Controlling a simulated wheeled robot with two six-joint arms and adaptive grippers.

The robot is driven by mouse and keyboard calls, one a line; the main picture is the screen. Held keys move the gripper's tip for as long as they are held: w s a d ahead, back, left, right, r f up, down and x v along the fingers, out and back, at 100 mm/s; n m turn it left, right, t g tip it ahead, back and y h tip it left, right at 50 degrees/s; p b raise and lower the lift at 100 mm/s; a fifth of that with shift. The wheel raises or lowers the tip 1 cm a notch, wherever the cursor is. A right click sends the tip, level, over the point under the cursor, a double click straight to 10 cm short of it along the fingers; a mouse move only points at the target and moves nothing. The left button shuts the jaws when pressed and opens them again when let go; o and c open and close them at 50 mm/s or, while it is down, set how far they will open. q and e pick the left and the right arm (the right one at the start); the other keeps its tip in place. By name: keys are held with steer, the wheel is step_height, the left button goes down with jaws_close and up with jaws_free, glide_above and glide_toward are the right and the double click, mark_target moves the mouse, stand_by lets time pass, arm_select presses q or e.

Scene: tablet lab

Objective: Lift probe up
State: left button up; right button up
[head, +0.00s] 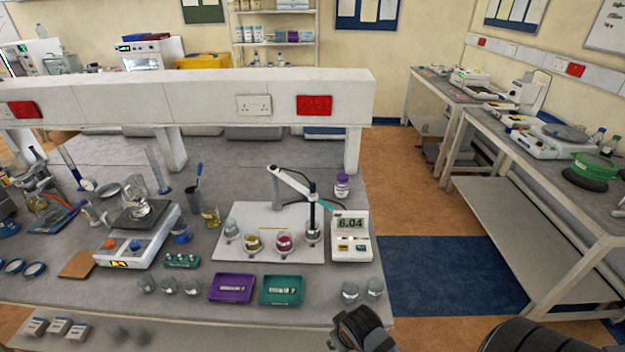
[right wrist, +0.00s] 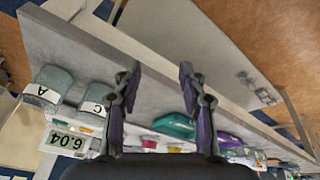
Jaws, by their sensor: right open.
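The dark, slim probe (head: 312,215) hangs upright from a white jointed arm (head: 290,184) in the head view. Its lower end is at the rightmost beaker (head: 313,234) on a white board; whether the tip is inside the liquid is too small to tell. The pH meter (head: 350,235) beside it reads 6.04, and its display (right wrist: 67,141) also shows in the right wrist view. My right gripper (right wrist: 158,72) is open with nothing between its fingers. In the head view my right arm's end is low, in front of the bench edge, well short of the probe. My left gripper is out of view.
Beakers with yellow (head: 253,243) and pink (head: 284,243) liquid stand left of the probe. Purple (head: 231,288) and green (head: 281,290) trays lie in front. Two beakers (head: 350,291) stand near the front right edge. A raised white shelf (head: 200,100) spans the back.

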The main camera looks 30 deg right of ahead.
steer(key=w+d+r+t, duration=0.5)
steer(key=w+d+r, duration=0.1)
steer(key=w+r, duration=0.6)
steer(key=w+d+r+t+y, duration=0.1)
steer(key=w+d+r+t, duration=0.4)
steer(key=w+r, duration=0.8)
steer(key=shift+w+d+m+p, duration=0.3)
steer(key=shift+w+d+p, duration=0.15)
steer(key=shift+w+d, duration=0.4)
